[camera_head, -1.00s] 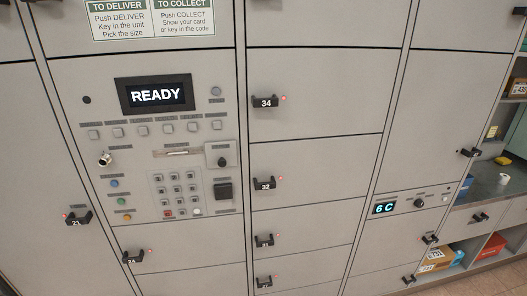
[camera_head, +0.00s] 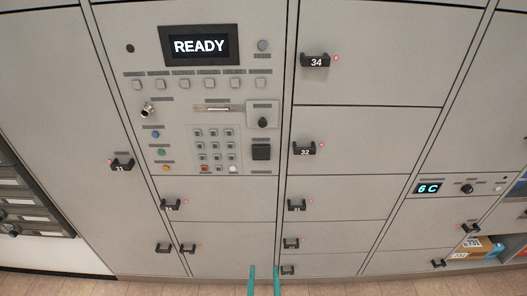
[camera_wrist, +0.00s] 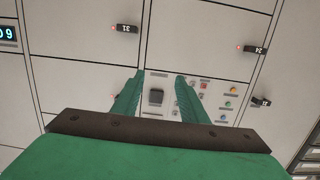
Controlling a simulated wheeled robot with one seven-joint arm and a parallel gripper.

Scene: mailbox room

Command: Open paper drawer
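No drawer labelled as a paper drawer can be read in either view. The grey locker wall (camera_head: 365,75) has several doors with black handles and red lights. Its control panel shows a READY display (camera_head: 199,46) above a keypad (camera_head: 214,147). My gripper (camera_head: 263,272) shows in the head view as two teal fingertips at the bottom edge, in front of the wall's lower part. In the wrist view my gripper (camera_wrist: 161,92) has its two green fingers apart, with nothing between them but the panel behind. The wrist picture looks upside down.
A dark-framed unit with stacked pale fronts (camera_head: 28,208) stands at the far left. A small 6 C display (camera_head: 428,188) is at the right, above shelving with a cardboard box (camera_head: 472,250). Tiled floor (camera_head: 60,287) shows along the bottom left.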

